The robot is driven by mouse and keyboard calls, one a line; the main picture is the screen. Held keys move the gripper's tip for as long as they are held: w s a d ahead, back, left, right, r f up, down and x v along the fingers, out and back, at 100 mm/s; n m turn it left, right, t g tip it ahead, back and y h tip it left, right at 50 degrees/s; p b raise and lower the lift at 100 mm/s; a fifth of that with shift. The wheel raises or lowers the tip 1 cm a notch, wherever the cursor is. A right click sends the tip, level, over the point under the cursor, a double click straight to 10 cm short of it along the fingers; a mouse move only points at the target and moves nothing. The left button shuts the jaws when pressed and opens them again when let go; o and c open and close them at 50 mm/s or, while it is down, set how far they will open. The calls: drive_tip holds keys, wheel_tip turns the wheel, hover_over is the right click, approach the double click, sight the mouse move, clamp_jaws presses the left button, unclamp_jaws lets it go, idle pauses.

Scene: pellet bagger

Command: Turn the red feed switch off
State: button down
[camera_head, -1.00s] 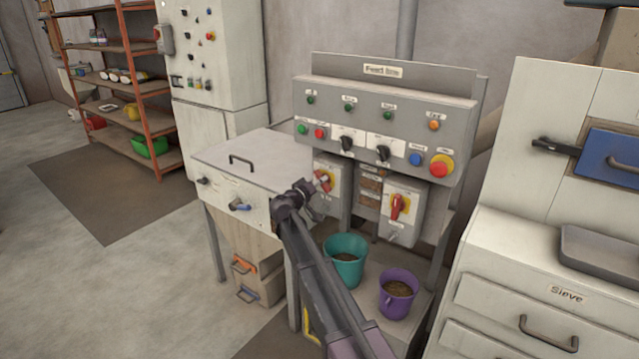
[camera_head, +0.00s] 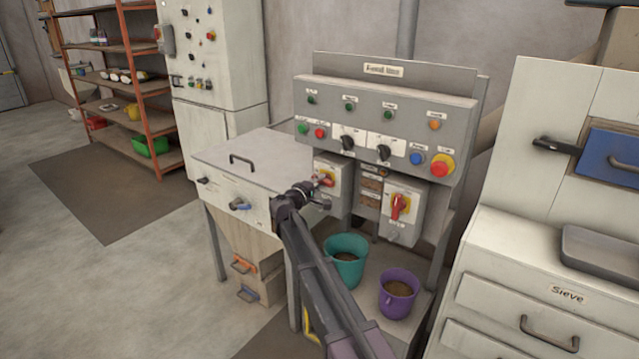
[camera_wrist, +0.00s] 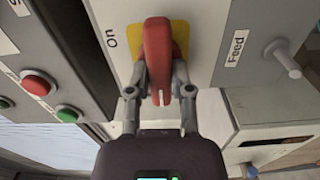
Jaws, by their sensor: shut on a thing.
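The red feed switch (camera_head: 327,179) is a red handle on a yellow plate, on a grey box under the left of the control panel. In the wrist view the red handle (camera_wrist: 157,50) stands between the two fingers of my gripper (camera_wrist: 160,92), which is shut on it. The "On" label (camera_wrist: 111,38) is left of the yellow plate there and the "Feed" label (camera_wrist: 236,48) is to its right. The handle lies crosswise to the line between these labels. In the head view my gripper (camera_head: 316,191) partly covers the switch box.
A second red switch (camera_head: 398,207) on a yellow plate is to the right. The control panel (camera_head: 385,107) overhangs above, with buttons and knobs. A teal bucket (camera_head: 346,268) and a purple bucket (camera_head: 398,300) stand below. A white hopper cabinet (camera_head: 240,165) is close on the left.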

drive_tip(key=shift+w+d+r, duration=0.1)
drive_tip(key=shift+w+d, duration=0.05)
drive_tip(key=shift+w, duration=0.1)
drive_tip(key=c, duration=0.5)
unclamp_jaws()
drive_tip(key=shift+r, duration=0.1)
drive_tip(key=shift+c, duration=0.2)
drive_tip(key=shift+f, duration=0.2)
drive_tip(key=shift+s, duration=0.2)
drive_tip(key=v, duration=1.1)
drive_tip(key=shift+s+a, duration=0.25)
